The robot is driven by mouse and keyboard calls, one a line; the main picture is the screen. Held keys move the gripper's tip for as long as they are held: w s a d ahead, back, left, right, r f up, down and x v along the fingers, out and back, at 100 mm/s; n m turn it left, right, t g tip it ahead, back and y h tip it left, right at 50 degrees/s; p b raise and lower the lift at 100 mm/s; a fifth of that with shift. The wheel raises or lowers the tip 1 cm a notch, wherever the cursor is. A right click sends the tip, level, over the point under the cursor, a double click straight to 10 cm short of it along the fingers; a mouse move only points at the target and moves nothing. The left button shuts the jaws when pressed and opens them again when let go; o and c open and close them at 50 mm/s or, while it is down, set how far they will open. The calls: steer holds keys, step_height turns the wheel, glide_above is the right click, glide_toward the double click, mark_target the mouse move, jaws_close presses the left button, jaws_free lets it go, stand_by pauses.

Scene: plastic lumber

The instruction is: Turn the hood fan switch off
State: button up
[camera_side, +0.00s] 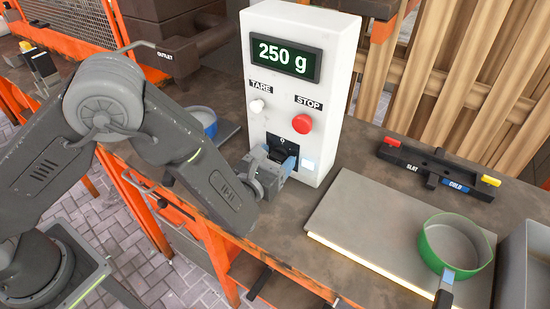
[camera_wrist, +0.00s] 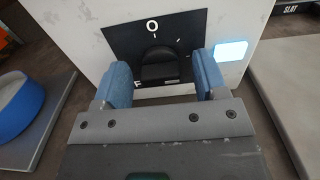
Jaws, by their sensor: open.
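A white control box (camera_side: 312,100) stands upright on the bench and reads 250 g, with a white TARE button, a red STOP button and, low on its front, a black switch plate. In the wrist view the black switch knob (camera_wrist: 160,66) sits on the black plate (camera_wrist: 190,25), under a white O mark. A lit pale-blue panel (camera_wrist: 231,51) is right of the plate. My gripper (camera_wrist: 161,85) is open, its two blue fingers on either side of the knob. I cannot tell whether they touch it. In the side view my gripper (camera_side: 280,160) covers part of the plate.
A flat board (camera_side: 355,215) with a green pot (camera_side: 455,240) lies to the right. A black lever unit (camera_side: 437,168) marked SLAT and COLD is behind it. A blue bowl (camera_wrist: 20,105) sits on a plate at left. Planks stand behind.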

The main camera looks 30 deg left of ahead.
steer(key=shift+c, duration=0.2)
steer(key=c, duration=0.9)
steer(key=shift+n, duration=0.3)
steer(key=n, duration=0.3)
steer(key=shift+n, duration=0.3)
steer(key=n, duration=0.4)
steer(key=shift+a, duration=0.1)
steer(key=n, duration=0.9)
steer(key=shift+a+f+n, duration=0.1)
steer(key=shift+f+n, duration=0.05)
steer(key=shift+n, duration=0.15)
